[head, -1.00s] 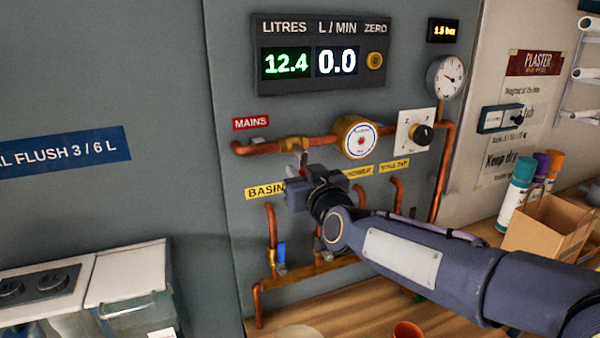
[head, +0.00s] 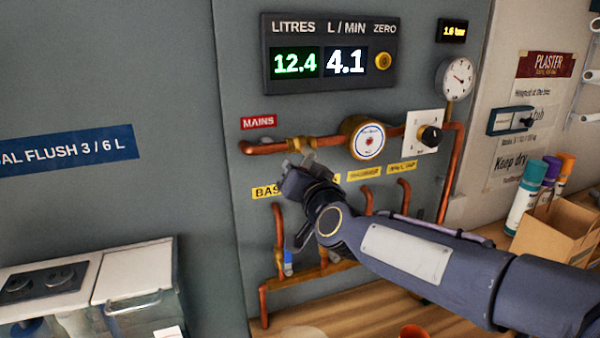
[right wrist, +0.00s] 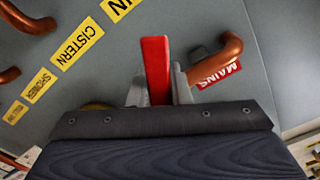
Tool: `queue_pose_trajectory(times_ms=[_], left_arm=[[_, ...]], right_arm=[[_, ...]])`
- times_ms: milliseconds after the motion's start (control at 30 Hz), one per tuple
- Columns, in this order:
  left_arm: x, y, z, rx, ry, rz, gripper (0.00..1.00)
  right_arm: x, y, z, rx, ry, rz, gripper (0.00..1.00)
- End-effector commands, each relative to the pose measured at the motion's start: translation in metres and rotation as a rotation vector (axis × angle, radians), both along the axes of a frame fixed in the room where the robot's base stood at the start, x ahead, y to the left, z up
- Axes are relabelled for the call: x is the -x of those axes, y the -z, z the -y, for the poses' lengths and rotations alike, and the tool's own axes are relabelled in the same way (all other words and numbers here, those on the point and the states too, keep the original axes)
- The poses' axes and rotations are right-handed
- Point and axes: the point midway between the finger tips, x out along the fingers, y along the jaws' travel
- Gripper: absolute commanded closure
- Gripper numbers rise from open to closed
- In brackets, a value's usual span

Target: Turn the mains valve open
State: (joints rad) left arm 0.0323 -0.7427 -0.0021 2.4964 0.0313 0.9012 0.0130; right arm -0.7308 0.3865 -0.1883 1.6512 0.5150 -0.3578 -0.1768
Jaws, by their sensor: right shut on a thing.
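The mains valve (head: 300,143) is a brass fitting on the copper pipe, right of the red MAINS label (head: 259,122). Its red lever (right wrist: 156,70) shows in the right wrist view, standing between the fingers of my right gripper (right wrist: 159,90). The gripper is shut on the lever. In the head view my right gripper (head: 294,163) is just below the valve and hides the lever. The display (head: 328,55) reads 12.4 litres and 4.1 L/min. My left gripper is out of view.
Copper branch pipes run below, beside my forearm. A cardboard box (head: 557,232) and bottles (head: 527,190) stand at the right. A white cistern (head: 130,274) is at the lower left.

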Motion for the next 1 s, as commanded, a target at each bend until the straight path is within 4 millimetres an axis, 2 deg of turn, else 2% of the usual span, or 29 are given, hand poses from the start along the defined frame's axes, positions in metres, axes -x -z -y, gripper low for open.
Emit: queue_pose_trajectory(times_ms=[233,667,700,800,867,1000], left_arm=[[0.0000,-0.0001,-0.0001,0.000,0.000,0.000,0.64],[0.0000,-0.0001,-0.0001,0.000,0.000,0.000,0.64],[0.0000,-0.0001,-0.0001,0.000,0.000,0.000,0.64],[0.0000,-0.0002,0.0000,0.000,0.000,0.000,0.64],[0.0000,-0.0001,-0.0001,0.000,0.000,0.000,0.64],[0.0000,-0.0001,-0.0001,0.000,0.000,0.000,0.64]], right_arm=[[0.0009,-0.0009,-0.0023,-0.064,0.000,-0.029,1.00],[0.0011,-0.0011,-0.0029,-0.074,0.000,-0.033,1.00],[0.0011,-0.0012,-0.0029,-0.074,0.000,-0.033,0.81],[0.0011,-0.0013,-0.0029,-0.074,0.000,-0.033,0.68],[0.0011,-0.0014,-0.0028,-0.073,0.000,-0.032,0.61],[0.0010,-0.0015,-0.0027,-0.074,-0.001,-0.031,0.61]])
